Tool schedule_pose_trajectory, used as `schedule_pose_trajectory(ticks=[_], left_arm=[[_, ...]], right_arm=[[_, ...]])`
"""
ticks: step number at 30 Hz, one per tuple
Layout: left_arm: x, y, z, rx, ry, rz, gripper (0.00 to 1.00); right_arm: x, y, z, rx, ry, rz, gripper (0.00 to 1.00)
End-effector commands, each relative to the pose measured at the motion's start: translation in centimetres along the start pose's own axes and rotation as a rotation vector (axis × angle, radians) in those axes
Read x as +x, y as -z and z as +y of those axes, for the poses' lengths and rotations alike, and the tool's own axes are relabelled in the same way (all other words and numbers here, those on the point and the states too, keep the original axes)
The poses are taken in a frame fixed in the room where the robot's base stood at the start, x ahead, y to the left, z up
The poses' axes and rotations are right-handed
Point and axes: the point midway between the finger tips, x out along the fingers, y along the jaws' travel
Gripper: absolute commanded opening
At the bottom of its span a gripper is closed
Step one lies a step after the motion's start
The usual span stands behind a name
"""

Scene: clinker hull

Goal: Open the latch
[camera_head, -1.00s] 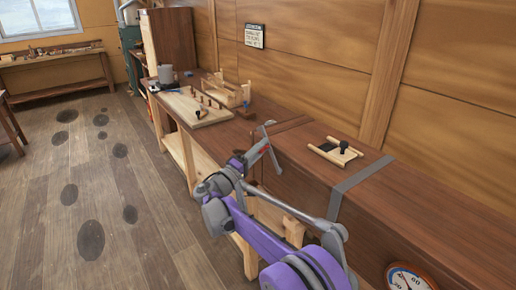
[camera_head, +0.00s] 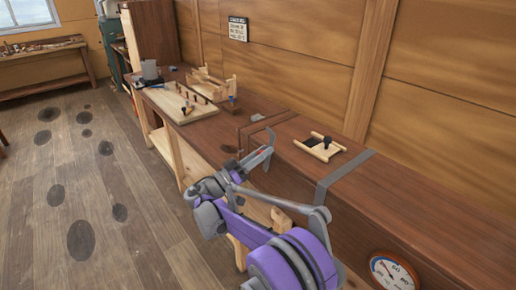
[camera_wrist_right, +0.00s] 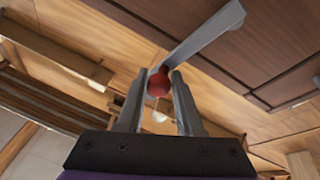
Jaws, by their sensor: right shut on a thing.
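A grey lever (camera_wrist_right: 205,35) with a round red knob (camera_wrist_right: 158,84) shows in the right wrist view. It appears to be the latch. The knob sits between the two fingers of my right gripper (camera_wrist_right: 158,100), which is shut on it. The lever's mount is not clear to me. My left gripper is not in view.
A small wooden frame with a black knob (camera_head: 326,143) lies on the brown top, beside a grey strap (camera_head: 345,175). A pegboard (camera_head: 180,103) and wooden rack (camera_head: 212,84) stand farther back. A round dial (camera_head: 393,272) is at lower right.

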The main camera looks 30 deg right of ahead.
Motion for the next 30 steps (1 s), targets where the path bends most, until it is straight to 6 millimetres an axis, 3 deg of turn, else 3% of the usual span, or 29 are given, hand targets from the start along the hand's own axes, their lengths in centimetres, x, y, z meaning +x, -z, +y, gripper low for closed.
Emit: schedule_pose_trajectory(ticks=[9,25,26,30], left_arm=[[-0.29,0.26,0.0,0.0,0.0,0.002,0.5],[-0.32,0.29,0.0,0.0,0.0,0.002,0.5],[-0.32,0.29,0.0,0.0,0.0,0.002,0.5],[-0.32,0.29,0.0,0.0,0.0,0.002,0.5]], right_arm=[[-0.09,-0.84,0.72,0.107,-0.031,-0.027,0.0],[-0.13,-1.01,0.81,0.128,-0.037,-0.032,0.0],[-0.13,-1.02,0.81,0.128,-0.036,-0.032,0.39],[-0.12,-0.96,0.81,0.129,-0.036,-0.031,0.64]])
